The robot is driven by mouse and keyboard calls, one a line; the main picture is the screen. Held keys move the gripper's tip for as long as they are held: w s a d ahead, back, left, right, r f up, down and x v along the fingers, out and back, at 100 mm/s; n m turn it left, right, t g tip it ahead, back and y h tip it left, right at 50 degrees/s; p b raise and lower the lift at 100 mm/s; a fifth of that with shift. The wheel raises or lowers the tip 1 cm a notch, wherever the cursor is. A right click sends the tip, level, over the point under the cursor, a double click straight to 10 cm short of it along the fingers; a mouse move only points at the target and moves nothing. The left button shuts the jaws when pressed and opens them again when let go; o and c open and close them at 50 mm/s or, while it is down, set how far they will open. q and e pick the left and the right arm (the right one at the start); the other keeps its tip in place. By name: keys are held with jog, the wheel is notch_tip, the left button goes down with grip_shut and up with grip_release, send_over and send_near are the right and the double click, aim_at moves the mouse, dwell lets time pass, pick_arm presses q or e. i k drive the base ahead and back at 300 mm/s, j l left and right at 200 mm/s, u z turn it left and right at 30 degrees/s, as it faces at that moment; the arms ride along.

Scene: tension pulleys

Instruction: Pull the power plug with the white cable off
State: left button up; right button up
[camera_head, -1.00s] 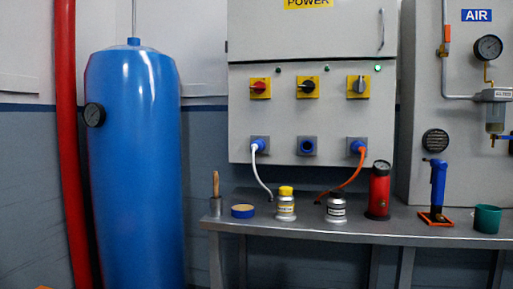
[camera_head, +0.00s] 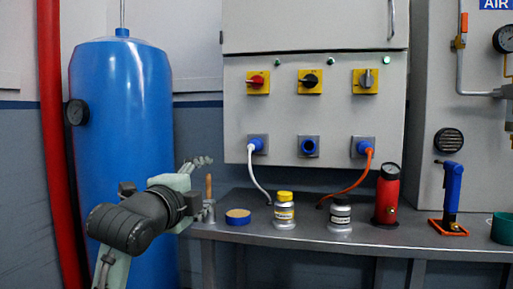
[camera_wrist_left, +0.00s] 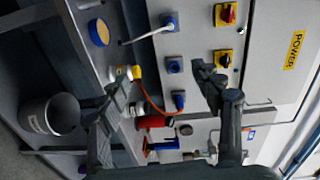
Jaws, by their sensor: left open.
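The blue power plug with the white cable (camera_head: 257,144) sits in the left socket of the grey power panel. Its white cable (camera_head: 257,176) hangs down to the bench. The plug also shows near the top of the left wrist view (camera_wrist_left: 169,22), with the cable (camera_wrist_left: 138,37) running left. My left gripper (camera_head: 199,188) is open and empty, left of the plug and lower in the head view. Its two spread fingers show in the left wrist view (camera_wrist_left: 160,90), with the plug outside the gap between them. My right gripper is in neither current view.
A blue plug with an orange cable (camera_head: 362,147) sits in the right socket; the middle socket (camera_head: 309,147) is empty. The bench (camera_head: 260,229) below holds a brush, tape roll, bottles and a red cylinder (camera_head: 387,195). A blue tank (camera_head: 120,110) stands left.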

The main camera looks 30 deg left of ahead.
aim_at(255, 145)
jog(key=i+j, duration=0.15)
jog(key=i, duration=0.25)
jog(key=i+j, duration=0.15)
jog(key=i, duration=0.25)
jog(key=i+j, duration=0.1)
jog(key=i, duration=0.25)
